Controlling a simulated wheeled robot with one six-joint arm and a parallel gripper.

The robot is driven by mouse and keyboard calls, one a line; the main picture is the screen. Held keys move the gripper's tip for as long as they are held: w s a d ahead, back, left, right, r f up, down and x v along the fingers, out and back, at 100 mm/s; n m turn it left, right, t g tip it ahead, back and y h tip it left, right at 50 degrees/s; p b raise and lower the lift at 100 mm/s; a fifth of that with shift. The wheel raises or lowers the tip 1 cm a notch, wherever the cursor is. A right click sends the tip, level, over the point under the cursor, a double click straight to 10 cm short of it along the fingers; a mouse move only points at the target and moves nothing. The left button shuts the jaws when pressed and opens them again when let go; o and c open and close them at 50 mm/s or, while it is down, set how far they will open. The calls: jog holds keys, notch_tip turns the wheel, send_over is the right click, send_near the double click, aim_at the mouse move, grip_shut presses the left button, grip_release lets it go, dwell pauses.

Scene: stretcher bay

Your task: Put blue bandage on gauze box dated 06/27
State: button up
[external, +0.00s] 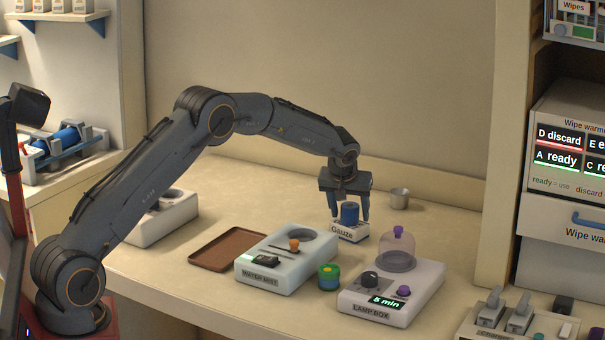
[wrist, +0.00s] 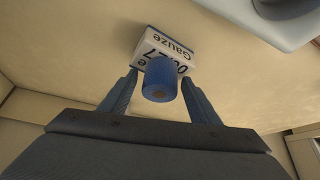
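The blue bandage (external: 349,213) is a short blue roll. It stands upright on top of the small white gauze box (external: 347,233), and it also shows in the wrist view (wrist: 160,80). The box's front reads "Gauze". In the wrist view the box (wrist: 178,43) shows "Gauze" and part of a date ending in 27; the roll hides the rest. My gripper (external: 350,217) points down over the box. Its fingers are open on both sides of the roll, with a gap on each side.
A grey metal cup (external: 400,198) stands behind the box. In front are the water mist unit (external: 275,272), a green and blue jar (external: 328,277) and the lamp box (external: 400,308) with a clear dome. A brown tray (external: 228,249) lies left. Counter right of the cup is bare.

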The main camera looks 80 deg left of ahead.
jog(key=shift+r, duration=0.1)
